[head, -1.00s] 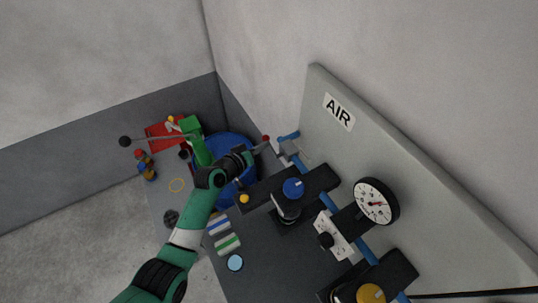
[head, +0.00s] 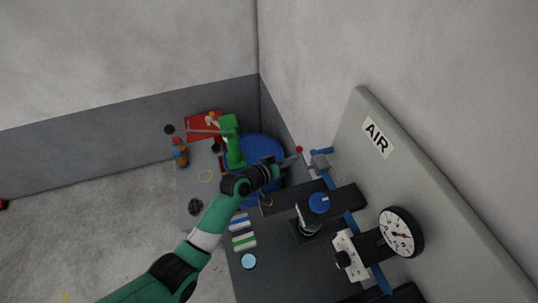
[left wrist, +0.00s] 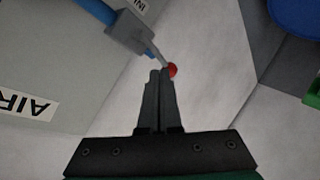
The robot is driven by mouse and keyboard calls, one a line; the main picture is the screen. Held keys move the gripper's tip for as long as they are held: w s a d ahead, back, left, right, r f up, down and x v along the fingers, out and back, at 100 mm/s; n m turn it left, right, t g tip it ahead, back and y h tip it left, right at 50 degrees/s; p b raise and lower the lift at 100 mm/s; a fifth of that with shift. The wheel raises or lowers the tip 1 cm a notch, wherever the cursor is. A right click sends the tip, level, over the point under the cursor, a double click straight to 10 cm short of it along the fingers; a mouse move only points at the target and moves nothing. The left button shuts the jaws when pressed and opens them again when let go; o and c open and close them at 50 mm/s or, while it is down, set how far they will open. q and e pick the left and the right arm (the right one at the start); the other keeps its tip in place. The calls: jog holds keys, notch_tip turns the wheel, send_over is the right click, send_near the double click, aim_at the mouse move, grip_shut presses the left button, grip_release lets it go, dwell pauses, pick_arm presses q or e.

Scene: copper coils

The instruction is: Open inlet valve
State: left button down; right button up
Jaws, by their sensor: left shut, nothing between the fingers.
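The inlet valve is a grey block (head: 319,162) on a blue pipe at the far end of the AIR panel (head: 355,150). Its thin lever ends in a red knob (head: 299,149). In the left wrist view the block (left wrist: 130,35) shows at the upper left, with part of an "IN" label beside it. The red knob (left wrist: 171,70) is right at my fingertips, partly behind them. My left gripper (head: 297,159) is shut and empty, its tips (left wrist: 160,76) close to the knob; whether they touch, I cannot tell. My right gripper is out of view.
A blue bin (head: 262,150) stands behind my left wrist, with a green object (head: 232,140) and a red tray (head: 205,124) beyond. A blue-knobbed regulator (head: 319,203) and a gauge (head: 400,232) stand nearer along the pipe. Bare floor lies left.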

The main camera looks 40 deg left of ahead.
pick_arm(q)
jog(key=s+a+r+p, duration=0.1)
jog(key=s+a+r, duration=0.3)
jog(key=s+r, duration=0.2)
jog(key=shift+s+a+p, duration=0.25)
jog(key=shift+s+p, duration=0.05)
jog(key=shift+s, duration=0.7)
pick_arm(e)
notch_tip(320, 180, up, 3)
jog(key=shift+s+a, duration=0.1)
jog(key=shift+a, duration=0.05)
